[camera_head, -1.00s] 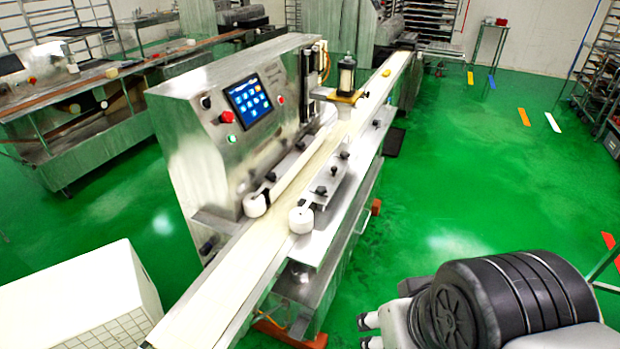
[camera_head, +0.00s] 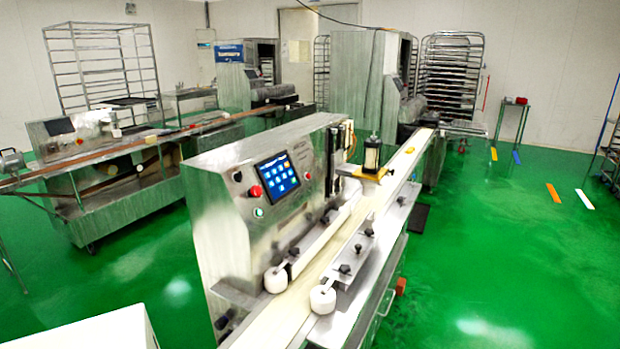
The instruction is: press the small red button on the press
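The press (camera_head: 225,205) is a steel machine in the middle of the head view, with a conveyor belt (camera_head: 330,265) along its right side. Its front panel carries a blue touch screen (camera_head: 278,175). A small red button (camera_head: 308,176) sits just right of the screen. A larger red knob (camera_head: 255,191) sits left of the screen, with a pale green-white button (camera_head: 258,212) below it. Nothing covers these controls. My gripper is not in view.
White rollers (camera_head: 322,299) and black knobs stand along the belt. A white box (camera_head: 95,332) is at the bottom left. Another conveyor machine (camera_head: 110,190) stands behind on the left. Green floor (camera_head: 500,270) is open to the right of the press.

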